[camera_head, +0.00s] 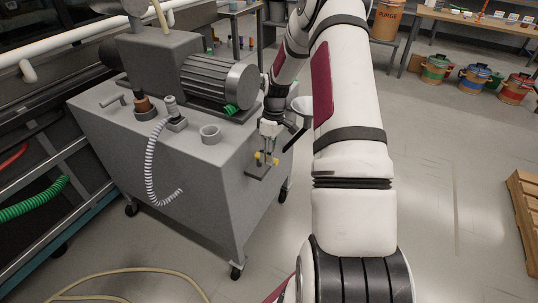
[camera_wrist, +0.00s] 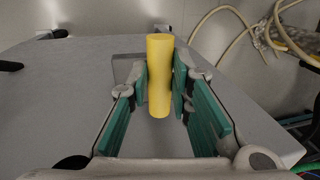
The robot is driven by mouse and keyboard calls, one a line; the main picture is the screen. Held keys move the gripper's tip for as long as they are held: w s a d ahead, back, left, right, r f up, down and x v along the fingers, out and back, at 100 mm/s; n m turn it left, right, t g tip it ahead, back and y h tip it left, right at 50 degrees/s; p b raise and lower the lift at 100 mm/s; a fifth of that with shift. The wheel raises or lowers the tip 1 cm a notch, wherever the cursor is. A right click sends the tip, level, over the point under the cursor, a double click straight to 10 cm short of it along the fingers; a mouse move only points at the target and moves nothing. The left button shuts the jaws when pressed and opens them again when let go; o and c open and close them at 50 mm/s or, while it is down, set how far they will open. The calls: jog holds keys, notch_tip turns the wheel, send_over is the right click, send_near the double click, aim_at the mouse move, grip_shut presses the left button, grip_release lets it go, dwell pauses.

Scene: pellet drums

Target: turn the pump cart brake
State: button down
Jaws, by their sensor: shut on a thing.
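The grey pump cart (camera_head: 190,150) stands on casters at the left of the head view. A small plate (camera_head: 258,174) sits near its top right edge, and my gripper (camera_head: 266,158) points down over it. In the wrist view my gripper (camera_wrist: 161,88) is shut on a yellow cylindrical handle (camera_wrist: 159,62), with a green-padded finger on each side. I take this handle to be the brake. A grey base plate (camera_wrist: 128,68) shows behind the handle. In the head view only small yellow bits show at my fingers, so the handle's turn angle is unclear.
A pale hose (camera_head: 130,272) lies on the floor. Colored drums (camera_head: 475,78) and a wooden pallet (camera_head: 524,215) are at right. The floor between is clear.

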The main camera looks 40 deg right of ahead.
jog(key=c, duration=1.7)
grip_release()
jog(key=shift+r, duration=0.1)
jog(key=r, duration=0.4)
jog(key=d+r, duration=0.1)
jog(key=r, duration=0.2)
jog(key=d+r, duration=0.1)
jog(key=r, duration=0.3)
jog(key=shift+w+d+r, duration=0.15)
jog(key=shift+w+r, duration=0.2)
jog(key=shift+w, duration=0.05)
